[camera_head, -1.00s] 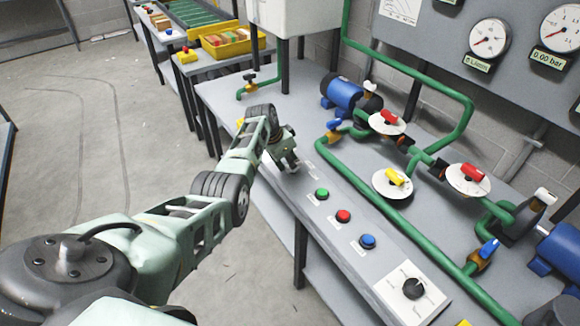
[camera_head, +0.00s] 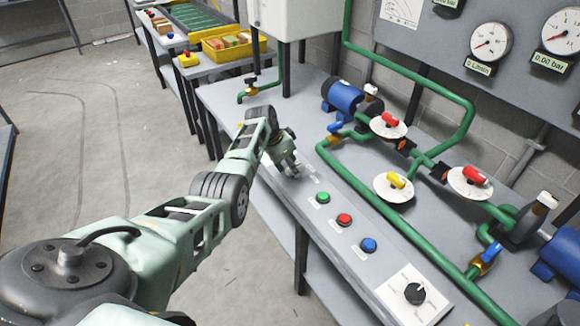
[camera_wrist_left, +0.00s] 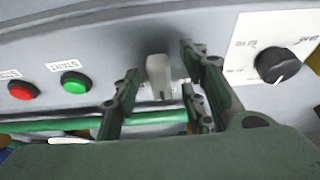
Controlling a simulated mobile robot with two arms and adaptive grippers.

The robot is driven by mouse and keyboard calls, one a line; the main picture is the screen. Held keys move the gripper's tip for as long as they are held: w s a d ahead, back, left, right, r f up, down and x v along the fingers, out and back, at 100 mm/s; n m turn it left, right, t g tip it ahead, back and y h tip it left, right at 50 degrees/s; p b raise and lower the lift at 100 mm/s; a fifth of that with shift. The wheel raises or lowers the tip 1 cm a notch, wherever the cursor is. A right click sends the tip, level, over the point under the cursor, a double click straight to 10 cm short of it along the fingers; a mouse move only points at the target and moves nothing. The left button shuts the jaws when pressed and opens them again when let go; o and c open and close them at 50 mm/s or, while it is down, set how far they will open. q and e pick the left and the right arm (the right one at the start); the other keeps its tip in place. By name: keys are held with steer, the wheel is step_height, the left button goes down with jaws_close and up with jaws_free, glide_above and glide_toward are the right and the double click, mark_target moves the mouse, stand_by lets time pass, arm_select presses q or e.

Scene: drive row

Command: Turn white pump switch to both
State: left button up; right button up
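A white switch lever (camera_wrist_left: 158,72) stands out from the grey panel in the left wrist view. My left gripper (camera_wrist_left: 162,92) is open, with its fingers on either side of the lever and gaps visible on both sides. In the head view my left gripper (camera_head: 288,168) is low over the bench's front strip, beyond the green button, and hides the switch. My right gripper is not in view.
Near the gripper are a green button (camera_head: 323,198), a red button (camera_head: 344,220) and a blue button (camera_head: 369,245). A black knob (camera_head: 415,292) sits farther right. Another black knob (camera_wrist_left: 278,66) is beside the lever. Green pipes (camera_head: 365,180) run behind.

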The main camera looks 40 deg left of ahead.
arm_select(q)
steer(key=v, duration=1.2)
steer(key=shift+a, duration=0.1)
stand_by(0.4)
